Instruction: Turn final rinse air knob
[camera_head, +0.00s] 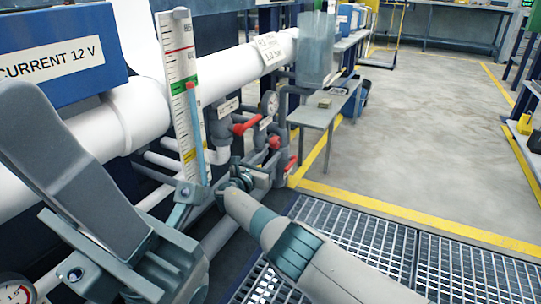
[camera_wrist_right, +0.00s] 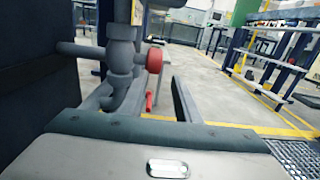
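Several red valve handles sit on the grey pipework under the white pipe. In the head view a nearer red handle (camera_head: 245,126), a middle red handle (camera_head: 274,142) and a lower red handle (camera_head: 290,164) show. The labels beside them are too small to read, so I cannot tell which is the final rinse air knob. In the right wrist view a round red knob (camera_wrist_right: 154,60) on a grey valve is ahead, with a red lever (camera_wrist_right: 149,101) below it. My right gripper (camera_head: 262,174) is by the lower pipework, fingers apart and apparently empty.
A pressure gauge (camera_head: 269,103) stands among the valves. A tall scale (camera_head: 182,95) and a large grey lever-like part (camera_head: 75,155) fill the near left. A grey bench (camera_head: 322,112) stands beyond. Floor grating (camera_head: 355,236) and open floor lie right.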

